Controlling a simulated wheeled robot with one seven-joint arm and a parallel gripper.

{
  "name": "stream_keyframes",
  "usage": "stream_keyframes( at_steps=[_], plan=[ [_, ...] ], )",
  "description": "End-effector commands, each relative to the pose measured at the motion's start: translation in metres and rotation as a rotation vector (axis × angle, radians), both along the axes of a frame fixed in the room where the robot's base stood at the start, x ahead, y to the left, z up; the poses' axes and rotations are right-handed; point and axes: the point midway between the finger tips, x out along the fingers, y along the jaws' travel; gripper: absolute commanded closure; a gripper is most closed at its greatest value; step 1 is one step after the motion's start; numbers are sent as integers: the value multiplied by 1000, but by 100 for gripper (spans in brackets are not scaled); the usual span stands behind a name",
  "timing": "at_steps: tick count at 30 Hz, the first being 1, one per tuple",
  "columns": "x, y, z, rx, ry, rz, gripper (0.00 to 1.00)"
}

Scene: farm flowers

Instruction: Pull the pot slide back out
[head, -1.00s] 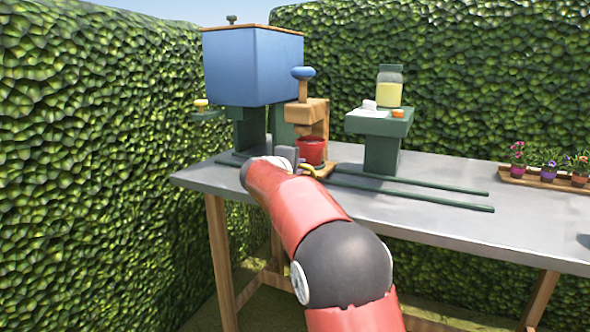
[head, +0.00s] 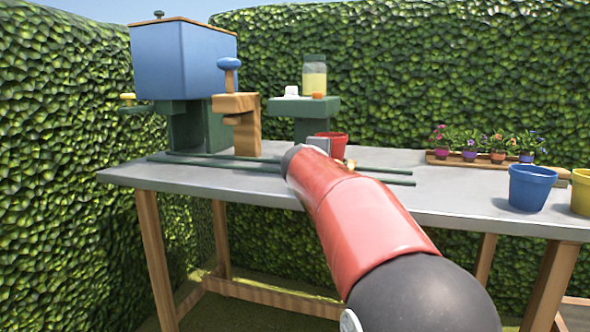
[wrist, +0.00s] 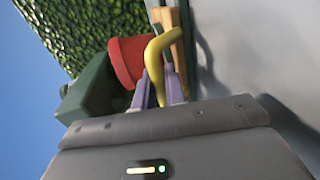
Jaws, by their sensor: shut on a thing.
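The red pot (head: 338,143) sits upright on the wooden pot slide, whose edge (head: 350,163) shows beside it, on the green rails (head: 391,170). In the wrist view the pot (wrist: 127,62), the wooden slide (wrist: 174,40) and its curved yellow handle (wrist: 156,58) show. My gripper (wrist: 158,88) is shut on the handle, its purple-grey fingers on either side. In the head view my arm hides most of the handle and part of the slide. The slide stands right of the wooden press (head: 240,122) with the blue knob, clear of it.
A blue hopper (head: 184,62) stands on green supports at the left. A green stand (head: 318,107) with a jar is behind the rails. A blue pot (head: 531,188), a yellow pot (head: 581,192) and a tray (head: 440,158) of potted flowers are at the right. The rails' right end is clear.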

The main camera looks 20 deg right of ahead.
Motion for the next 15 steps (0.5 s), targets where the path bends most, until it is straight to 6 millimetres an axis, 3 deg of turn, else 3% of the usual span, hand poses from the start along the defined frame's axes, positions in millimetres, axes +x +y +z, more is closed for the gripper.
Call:
stream_keyframes(
  at_steps=[6, 15],
  plan=[
    [-37, -50, -1, 3, 3, -6, 100],
    [-71, -97, -1, 4, 4, -5, 100]
  ],
)
